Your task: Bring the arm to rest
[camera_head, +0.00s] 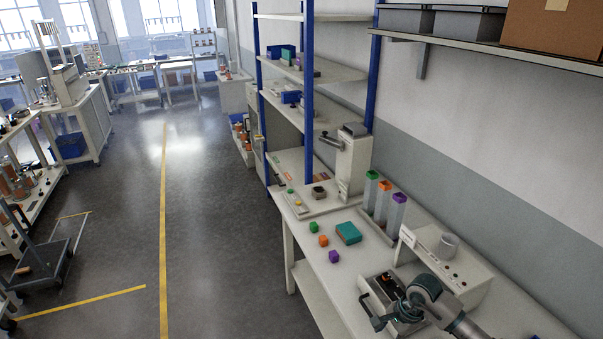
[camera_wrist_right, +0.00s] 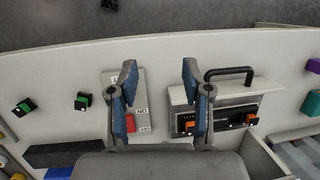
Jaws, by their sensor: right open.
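My right arm (camera_head: 440,300) reaches in over the bench at the lower right of the head view. In the right wrist view my right gripper (camera_wrist_right: 160,85) is open, its two blue-padded fingers apart with nothing between them. To the right of the fingers is a grey device (camera_wrist_right: 228,98) with a black handle and orange-and-black connectors. My left gripper is not in view.
A white box unit (camera_head: 455,272) stands near my arm. Shelves (camera_head: 315,70) rise behind. The aisle floor (camera_head: 215,220) at left is clear.

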